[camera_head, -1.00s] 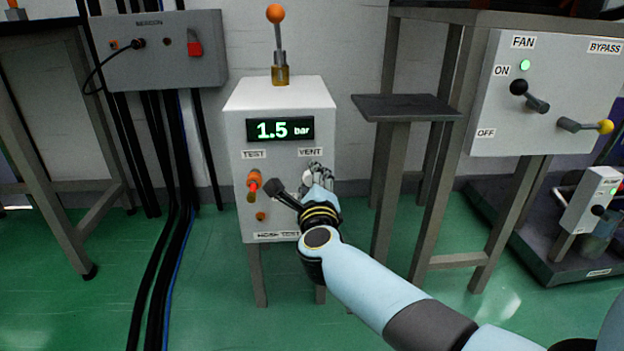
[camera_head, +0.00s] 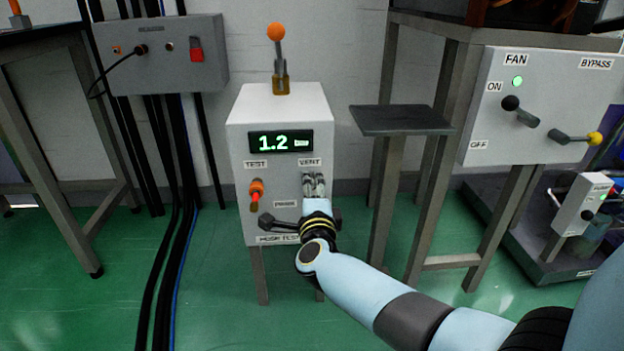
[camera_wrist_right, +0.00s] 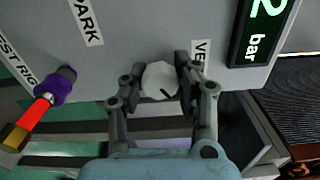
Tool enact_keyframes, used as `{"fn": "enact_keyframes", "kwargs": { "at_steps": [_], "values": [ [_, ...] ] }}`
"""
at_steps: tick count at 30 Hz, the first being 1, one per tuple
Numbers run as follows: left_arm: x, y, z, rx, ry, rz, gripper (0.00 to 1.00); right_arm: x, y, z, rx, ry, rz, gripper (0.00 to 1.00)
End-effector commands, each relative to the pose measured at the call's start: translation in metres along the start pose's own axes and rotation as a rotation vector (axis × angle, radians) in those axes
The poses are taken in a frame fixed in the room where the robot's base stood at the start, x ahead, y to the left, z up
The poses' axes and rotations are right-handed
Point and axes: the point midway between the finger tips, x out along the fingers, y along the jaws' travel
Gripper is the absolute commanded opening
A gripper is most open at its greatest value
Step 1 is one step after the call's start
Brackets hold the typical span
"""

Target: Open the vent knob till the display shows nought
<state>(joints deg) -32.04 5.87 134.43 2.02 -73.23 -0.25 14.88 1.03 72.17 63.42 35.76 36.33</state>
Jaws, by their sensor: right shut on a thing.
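The white test box (camera_head: 240,185) stands upright on legs in front of me. Its display (camera_head: 280,142) reads 1.2 in green; the unit beside the number is blurred in the head view, and "bar" shows in the right wrist view. The vent knob (camera_wrist_right: 158,78) is pale and round with a dark mark, on the box face near the VENT label. My right gripper (camera_head: 314,182) is shut on it, with one finger on each side, as the wrist view (camera_wrist_right: 160,80) shows. In the head view my gripper hides the knob. My left gripper is not in view.
An orange-topped lever (camera_head: 277,45) rises from the box. A small dark stand (camera_head: 400,120) and the fan panel (camera_head: 540,80) are to the right.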

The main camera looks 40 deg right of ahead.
Motion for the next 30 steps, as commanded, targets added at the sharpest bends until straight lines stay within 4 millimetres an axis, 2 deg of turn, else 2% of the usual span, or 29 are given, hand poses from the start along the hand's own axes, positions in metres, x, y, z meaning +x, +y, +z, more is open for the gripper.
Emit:
{"fn": "enact_keyframes", "kwargs": {
  "at_steps": [18, 30],
  "values": [
    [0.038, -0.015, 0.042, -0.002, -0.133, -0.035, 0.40, -0.001, -0.002, 0.001, -0.564, -0.001, 0.002, 0.00],
    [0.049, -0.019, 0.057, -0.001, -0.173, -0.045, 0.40, -0.001, 0.000, 0.001, -0.782, -0.002, 0.003, 0.00]
  ]
}}
